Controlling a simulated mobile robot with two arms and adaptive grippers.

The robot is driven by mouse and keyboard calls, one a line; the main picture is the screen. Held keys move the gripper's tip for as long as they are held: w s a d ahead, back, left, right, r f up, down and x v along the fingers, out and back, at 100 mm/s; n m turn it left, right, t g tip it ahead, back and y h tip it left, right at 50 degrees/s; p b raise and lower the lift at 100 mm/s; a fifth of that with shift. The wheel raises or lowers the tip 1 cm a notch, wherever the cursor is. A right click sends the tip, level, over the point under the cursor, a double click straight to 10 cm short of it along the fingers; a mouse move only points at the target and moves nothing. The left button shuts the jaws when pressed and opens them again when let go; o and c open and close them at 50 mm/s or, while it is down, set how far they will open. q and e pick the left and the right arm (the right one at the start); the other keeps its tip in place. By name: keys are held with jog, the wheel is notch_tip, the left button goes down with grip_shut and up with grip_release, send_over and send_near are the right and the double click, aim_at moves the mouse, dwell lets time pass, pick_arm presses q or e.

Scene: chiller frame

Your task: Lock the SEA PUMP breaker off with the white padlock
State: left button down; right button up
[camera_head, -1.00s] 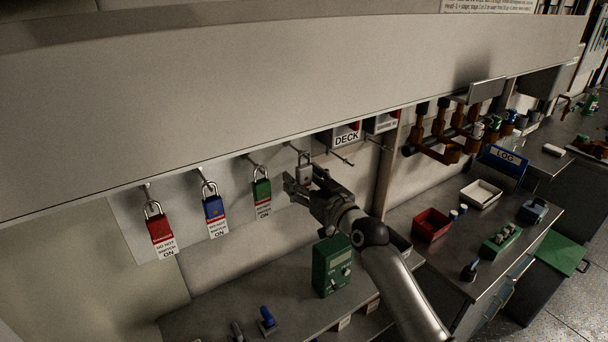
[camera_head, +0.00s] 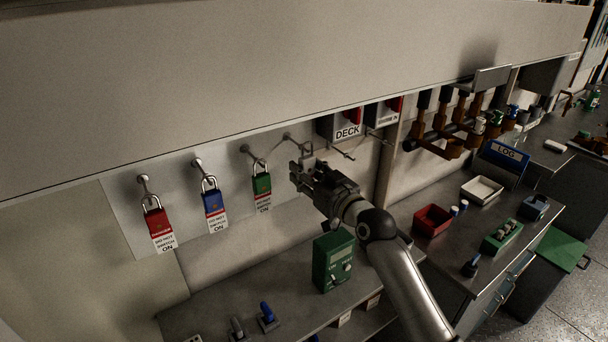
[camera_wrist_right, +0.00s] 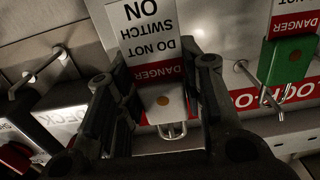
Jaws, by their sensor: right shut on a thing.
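The white padlock shows in the right wrist view (camera_wrist_right: 163,103) with its red and white DANGER tag (camera_wrist_right: 150,35). My right gripper (camera_wrist_right: 160,100) is shut on it, one finger on each side. In the head view my right gripper (camera_head: 300,174) is at the row of hooks, right of the green padlock (camera_head: 262,184), and mostly hides the white padlock. The shackle is by a hook; I cannot tell whether it is still around it. A breaker box labelled DECK (camera_head: 347,132) is to the right. Beside it is another box (camera_head: 386,112) with an unreadable label. No SEA PUMP label is readable.
Red (camera_head: 158,224) and blue (camera_head: 213,204) padlocks hang left of the green one. A large pale panel (camera_head: 250,80) overhangs the hooks. Below stand a green meter box (camera_head: 333,262) and a bench with a red bin (camera_head: 432,222). Orange pipework (camera_head: 440,140) is at right.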

jog(key=b+v, duration=0.4)
jog(key=v, duration=1.3)
jog(key=shift+b, duration=0.3)
jog(key=shift+r, duration=0.1)
